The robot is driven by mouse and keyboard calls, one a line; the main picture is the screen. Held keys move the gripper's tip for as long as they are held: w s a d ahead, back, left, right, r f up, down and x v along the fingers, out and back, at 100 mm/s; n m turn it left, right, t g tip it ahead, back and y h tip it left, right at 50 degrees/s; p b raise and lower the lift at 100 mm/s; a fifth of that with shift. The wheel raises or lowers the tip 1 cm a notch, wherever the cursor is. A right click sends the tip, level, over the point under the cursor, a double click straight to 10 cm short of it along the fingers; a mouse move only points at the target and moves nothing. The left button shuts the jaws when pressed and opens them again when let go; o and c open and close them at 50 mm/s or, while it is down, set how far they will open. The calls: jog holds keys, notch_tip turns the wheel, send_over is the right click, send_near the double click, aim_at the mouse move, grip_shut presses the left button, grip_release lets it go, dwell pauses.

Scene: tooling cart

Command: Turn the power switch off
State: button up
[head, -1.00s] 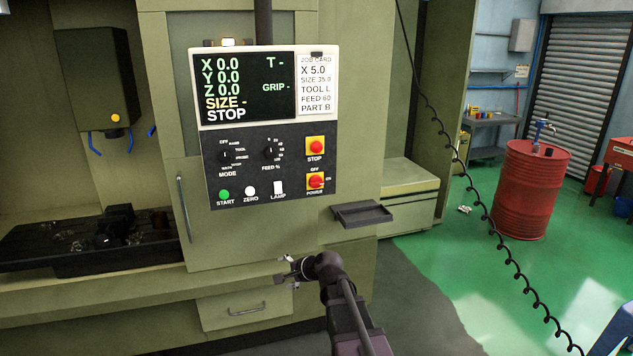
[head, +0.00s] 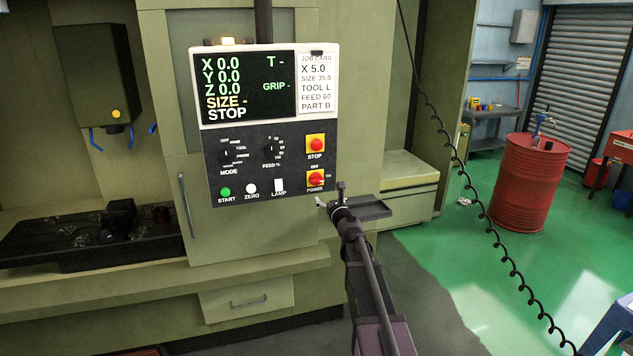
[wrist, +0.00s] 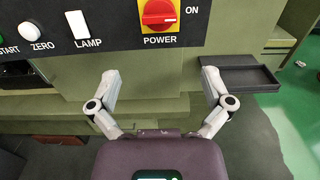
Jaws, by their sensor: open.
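The power switch (head: 316,180) is a red rotary knob on a yellow plate at the lower right of the machine's control panel. In the wrist view the knob (wrist: 159,12) shows at the top centre, its grip bar lying about level, with ON to its right and POWER below. In the head view the OFF label is above it. My gripper (wrist: 161,75) is open and empty, its two fingers spread wide below the knob and apart from it. In the head view my gripper (head: 330,195) is just below and right of the switch.
The red STOP button (head: 316,146) sits above the switch. The white LAMP switch (wrist: 77,25) and ZERO button (wrist: 29,29) are to its left. A dark tray (head: 358,209) juts out beside my gripper at the right. A coiled cable (head: 467,187) hangs farther right.

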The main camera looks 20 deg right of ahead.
aim_at(318, 182)
jog(key=w, duration=1.3)
jog(key=shift+w, duration=0.4)
jog(key=c, duration=1)
